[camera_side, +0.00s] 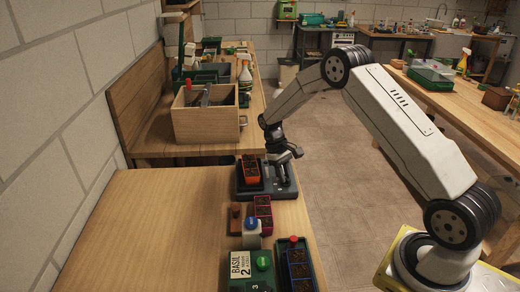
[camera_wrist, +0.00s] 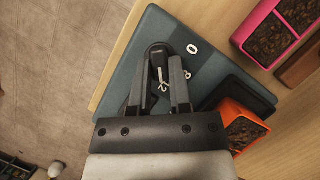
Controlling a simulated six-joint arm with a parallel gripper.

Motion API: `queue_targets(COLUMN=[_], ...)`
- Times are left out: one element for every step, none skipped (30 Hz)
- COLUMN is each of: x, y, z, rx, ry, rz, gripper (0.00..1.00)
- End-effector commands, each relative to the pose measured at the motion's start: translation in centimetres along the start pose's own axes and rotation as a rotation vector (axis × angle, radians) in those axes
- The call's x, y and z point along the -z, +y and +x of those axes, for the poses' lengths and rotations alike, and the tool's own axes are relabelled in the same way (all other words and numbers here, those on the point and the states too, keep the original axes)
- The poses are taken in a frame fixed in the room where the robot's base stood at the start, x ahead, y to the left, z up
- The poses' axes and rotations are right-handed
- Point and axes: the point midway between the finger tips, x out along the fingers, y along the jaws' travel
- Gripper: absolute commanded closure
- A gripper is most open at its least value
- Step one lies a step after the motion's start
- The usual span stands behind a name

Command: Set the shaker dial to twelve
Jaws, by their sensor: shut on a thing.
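The shaker (camera_side: 284,189) is a flat grey-blue unit on the near wooden bench. Its deck also shows in the wrist view (camera_wrist: 117,79). The dial (camera_wrist: 158,52) is a dark knob near its edge. My gripper (camera_wrist: 161,64) is shut on the dial, one finger on each side. White marks read 0 and 8, with what looks like 12 between my fingers. Exactly where the dial points is not clear. In the side view my gripper (camera_side: 284,163) is over the shaker's right part, and the dial is hidden there.
An orange seedling tray (camera_side: 250,170) stands on the shaker's dark platform, left of my gripper. A pink tray (camera_side: 263,214), a blue-capped bottle (camera_side: 251,233) and a green basil box (camera_side: 250,272) stand nearer on the bench. A wooden crate (camera_side: 205,123) is behind. The bench's left side is clear.

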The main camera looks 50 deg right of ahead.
Motion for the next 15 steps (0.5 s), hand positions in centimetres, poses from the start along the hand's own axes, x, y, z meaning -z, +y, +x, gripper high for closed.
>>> queue_targets(x=[0.03, 0.03, 0.03, 0.03, 0.03, 0.03, 0.03, 0.03, 0.03, 0.03, 0.03, 0.02, 0.02, 0.02, 0.02], y=[-0.04, -0.05, -0.04, -0.04, -0.04, -0.04, -0.04, -0.04, -0.04, -0.04, -0.04, -0.03, -0.03, -0.02, -0.02], z=[-0.04, -0.04, -0.04, -0.04, -0.04, -0.05, -0.04, -0.04, -0.04, -0.04, -0.04, -0.04, -0.04, -0.03, -0.03], rx=[0.003, 0.003, 0.003, 0.003, 0.003, 0.002, 0.002, 0.002, 0.002, 0.002, 0.002, 0.002, 0.002, 0.001, 0.001], ry=[0.001, 0.001, 0.001, 0.001, 0.001, 0.002, 0.002, 0.002, 0.002, 0.002, 0.002, 0.001, 0.001, 0.001, 0.001], rz=[0.004, 0.005, 0.005, 0.005, 0.005, 0.005, 0.004, 0.004, 0.004, 0.004, 0.004, 0.003, 0.003, 0.003, 0.003], gripper=[1.00, 1.00, 1.00, 1.00, 1.00, 1.00, 1.00, 1.00, 0.73, 0.64, 0.54, 0.42, 0.41, 0.41, 0.41])
